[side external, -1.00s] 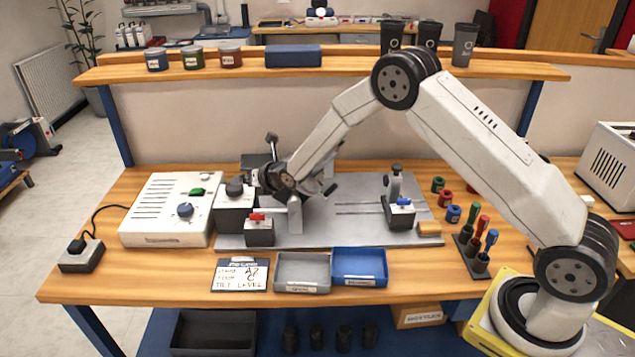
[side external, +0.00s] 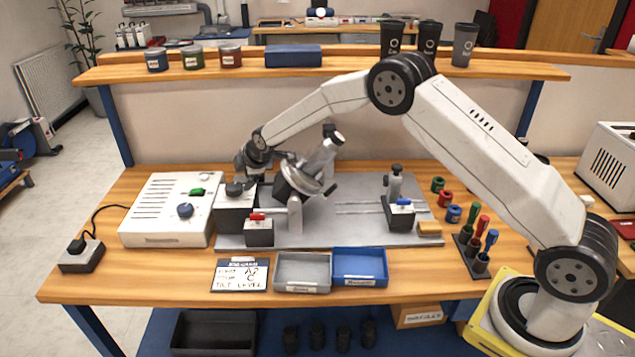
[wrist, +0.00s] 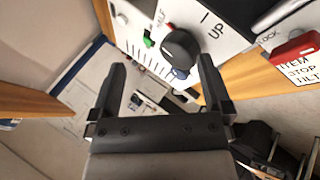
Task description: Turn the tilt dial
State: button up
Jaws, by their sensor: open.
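The black dial (side external: 235,188) sits on top of a white-topped dark box (side external: 233,212) at the left end of the grey plate. In the wrist view the black dial (wrist: 182,47) stands beside the letters "UP" and a partly cut "HALF". My gripper (side external: 242,177) is close by the dial, at its upper right. In the wrist view my gripper (wrist: 161,64) is open and empty, with the dial beyond the fingertips, nearer the right finger. I see no contact. A tilted fixture with a silver cylinder (side external: 322,158) stands right of the dial.
A red lever (side external: 257,217) marked "LOCK" is close by the dial. The white control box (side external: 165,210) with a blue knob (side external: 185,210) stands left. A sign (side external: 240,274) reading "TILT LEVEL" and grey (side external: 302,287) and blue (side external: 360,281) trays are in front.

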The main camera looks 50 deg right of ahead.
aim_at(234, 186)
jog(key=m, duration=0.2)
jog(key=r+m+g, duration=0.1)
jog(key=m, duration=0.2)
jog(key=shift+a+r+m, duration=0.2)
jog(key=shift+a+m, duration=0.15)
jog(key=shift+m, duration=0.05)
jog(key=m, duration=0.1)
jog(key=m+g, duration=0.1)
jog(key=shift+s+a+r+m, duration=0.15)
jog(key=shift+a+r+m, duration=0.05)
jog(key=shift+r+m, duration=0.2)
jog(key=m, duration=0.2)
jog(key=r+m+g, duration=0.1)
jog(key=shift+s+a+r+m+y, duration=0.1)
jog(key=shift+s+a+m+y, duration=0.2)
jog(key=shift+a+m, duration=0.1)
jog(key=shift+w, duration=0.1)
jog(key=shift+x, duration=3.85)
jog(key=c, duration=1.2)
